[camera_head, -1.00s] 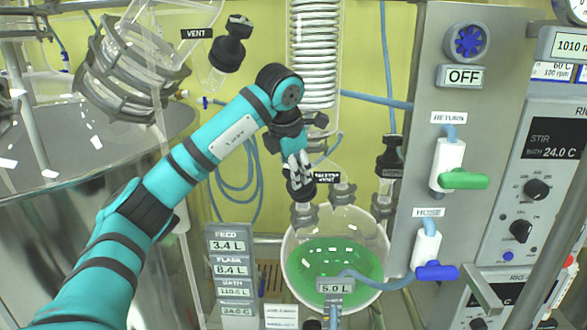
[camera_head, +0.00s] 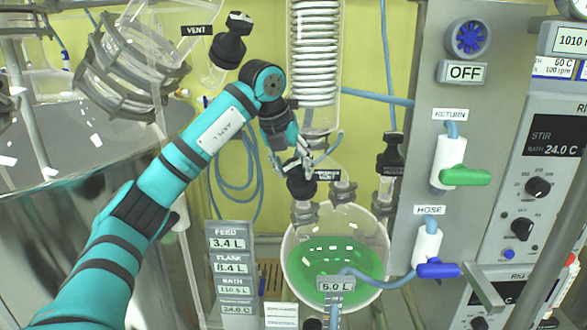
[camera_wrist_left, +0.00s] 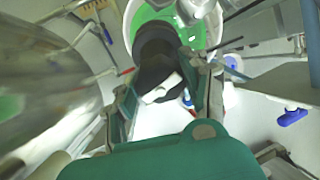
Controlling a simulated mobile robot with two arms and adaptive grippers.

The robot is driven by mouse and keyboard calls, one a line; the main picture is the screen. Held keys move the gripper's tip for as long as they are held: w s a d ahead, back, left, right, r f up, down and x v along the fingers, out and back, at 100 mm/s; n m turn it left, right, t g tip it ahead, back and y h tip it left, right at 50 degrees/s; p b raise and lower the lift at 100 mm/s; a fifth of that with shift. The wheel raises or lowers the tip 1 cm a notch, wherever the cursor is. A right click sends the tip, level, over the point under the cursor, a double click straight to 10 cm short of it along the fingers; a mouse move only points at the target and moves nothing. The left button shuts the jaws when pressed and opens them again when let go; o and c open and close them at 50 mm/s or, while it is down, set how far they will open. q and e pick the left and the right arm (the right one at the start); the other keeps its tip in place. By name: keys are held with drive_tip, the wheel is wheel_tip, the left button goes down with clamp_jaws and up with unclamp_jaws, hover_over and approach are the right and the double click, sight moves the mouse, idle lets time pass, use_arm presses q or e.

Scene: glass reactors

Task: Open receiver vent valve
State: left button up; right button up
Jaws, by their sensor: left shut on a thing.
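The receiver vent valve (camera_head: 301,188) is a black knob above the glass receiver (camera_head: 375,240), which holds green liquid. A label partly reading "VENT" (camera_head: 327,175) sits beside it. My left gripper (camera_head: 298,168) reaches down onto the knob from above, its fingers shut around the top. In the left wrist view the black valve (camera_wrist_left: 157,60) with a white mark on its cap lies between the fingers (camera_wrist_left: 165,92). The finger contact is partly hidden in the head view. My right gripper is not in view.
Another black valve labelled VENT (camera_head: 230,46) is at the upper left. A coiled glass condenser (camera_head: 315,60) rises behind my gripper. A grey panel at the right bears a green-handled valve (camera_head: 465,177) and a blue-handled valve (camera_head: 438,270). A reflective vessel stands left.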

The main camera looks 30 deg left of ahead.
use_arm(q)
drive_tip(key=n, duration=0.2)
drive_tip(key=n+b, duration=0.1)
drive_tip(key=n, duration=0.2)
drive_tip(key=shift+t+h, duration=0.3)
drive_tip(key=shift+h, duration=0.1)
drive_tip(key=n+t+b, duration=0.1)
drive_tip(key=n+b, duration=0.1)
drive_tip(key=n, duration=0.3)
drive_tip(key=shift+n+h, duration=0.3)
drive_tip(key=n+t+b, duration=0.1)
drive_tip(key=n+b, duration=0.1)
drive_tip(key=n, duration=0.4)
drive_tip(key=n+t+b, duration=0.1)
drive_tip(key=n+b, duration=0.1)
drive_tip(key=n, duration=0.3)
drive_tip(key=shift+s+y, duration=0.1)
drive_tip(key=shift+y, duration=0.3)
drive_tip(key=shift+n, duration=0.3)
drive_tip(key=o, duration=1.2)
